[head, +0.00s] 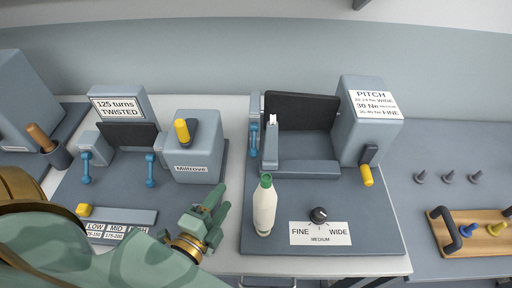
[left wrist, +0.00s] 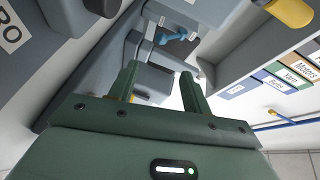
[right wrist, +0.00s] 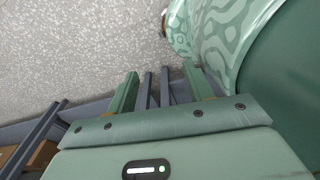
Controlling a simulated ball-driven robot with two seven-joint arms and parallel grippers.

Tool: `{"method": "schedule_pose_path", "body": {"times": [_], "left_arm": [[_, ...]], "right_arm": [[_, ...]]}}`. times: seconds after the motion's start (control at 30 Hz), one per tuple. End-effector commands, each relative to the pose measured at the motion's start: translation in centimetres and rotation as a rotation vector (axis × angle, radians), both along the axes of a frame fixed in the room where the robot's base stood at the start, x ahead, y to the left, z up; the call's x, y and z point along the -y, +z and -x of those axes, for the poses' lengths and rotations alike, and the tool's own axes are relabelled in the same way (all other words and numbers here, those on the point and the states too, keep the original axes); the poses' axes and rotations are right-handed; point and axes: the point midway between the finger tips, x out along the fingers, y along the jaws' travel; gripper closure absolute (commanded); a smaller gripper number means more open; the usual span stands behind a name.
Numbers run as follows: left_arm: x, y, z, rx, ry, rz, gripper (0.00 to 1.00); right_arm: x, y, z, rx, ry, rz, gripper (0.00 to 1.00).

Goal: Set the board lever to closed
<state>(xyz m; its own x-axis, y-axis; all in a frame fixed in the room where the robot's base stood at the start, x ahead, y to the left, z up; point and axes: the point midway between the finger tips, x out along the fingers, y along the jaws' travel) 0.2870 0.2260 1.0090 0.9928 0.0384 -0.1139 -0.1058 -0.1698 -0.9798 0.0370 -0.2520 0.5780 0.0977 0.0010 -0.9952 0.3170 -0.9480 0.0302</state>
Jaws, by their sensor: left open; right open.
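Two yellow-handled levers show in the head view. One stands up on the grey box at centre-left, its yellow grip (head: 182,131) at the top. The other hangs down from the side of the PITCH box, its yellow grip (head: 366,176) low. I cannot tell by label which is the board lever. My left gripper (head: 220,204) is open and empty, in front of the centre-left box and left of a bottle. In the left wrist view its fingers (left wrist: 157,78) are apart, with a yellow grip (left wrist: 290,12) far up right. My right gripper (right wrist: 160,82) is open and empty, away from the benches' tops.
A white bottle with a green cap (head: 264,208) stands close right of my left gripper. A black knob (head: 319,215) is on the right base.

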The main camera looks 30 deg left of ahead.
Motion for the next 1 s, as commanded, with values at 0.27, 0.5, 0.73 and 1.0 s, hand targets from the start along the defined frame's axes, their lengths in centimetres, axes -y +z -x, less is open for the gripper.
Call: {"method": "schedule_pose_path", "body": {"times": [0.27, 0.5, 0.73, 1.0], "left_arm": [[-0.2, 0.2, -5.5, 0.008, 0.003, 0.002, 0.51], [-0.4, -0.8, -11.5, 0.004, 0.001, 0.002, 0.51], [-0.6, -1.5, -15.0, 0.002, 0.001, 0.002, 0.51], [-0.6, -1.7, -15.8, 0.001, 0.0, 0.001, 0.51]], "right_arm": [[0.0, 2.7, 1.9, -0.023, 0.0, 0.001, 0.48], [0.0, 4.3, 0.9, -0.007, 0.0, 0.001, 0.48], [0.0, 4.7, 0.4, 0.0, 0.0, 0.0, 0.48], [0.0, 4.8, 0.4, 0.0, 0.0, 0.0, 0.48]]}}
